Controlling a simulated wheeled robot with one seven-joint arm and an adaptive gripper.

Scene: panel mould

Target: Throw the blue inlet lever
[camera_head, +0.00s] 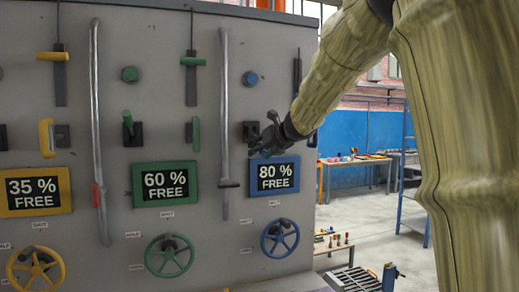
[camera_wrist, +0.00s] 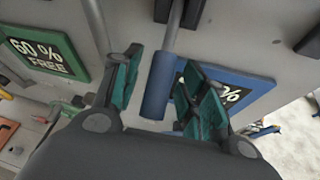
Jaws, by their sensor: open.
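The blue lever handle (camera_wrist: 158,85) shows in the wrist view as a blue cylinder on a grey metal shaft, in front of the panel. A dark bracket (camera_wrist: 190,12) shows near its shaft. My gripper (camera_wrist: 163,92) is open, with one finger on each side of the handle; I cannot tell whether either touches it. In the head view my gripper (camera_head: 265,142) is at the panel, just above the blue "80 % FREE" sign (camera_head: 276,177) and beside a dark bracket (camera_head: 250,130). The blue handle is hidden there behind the gripper.
A vertical grey pipe (camera_head: 224,110) runs just left of my gripper. A blue knob (camera_head: 250,78) is above and a blue handwheel (camera_head: 280,238) below. Green levers (camera_head: 196,133) and a green sign (camera_head: 165,183) are to the left. Open floor (camera_head: 375,225) lies right of the panel.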

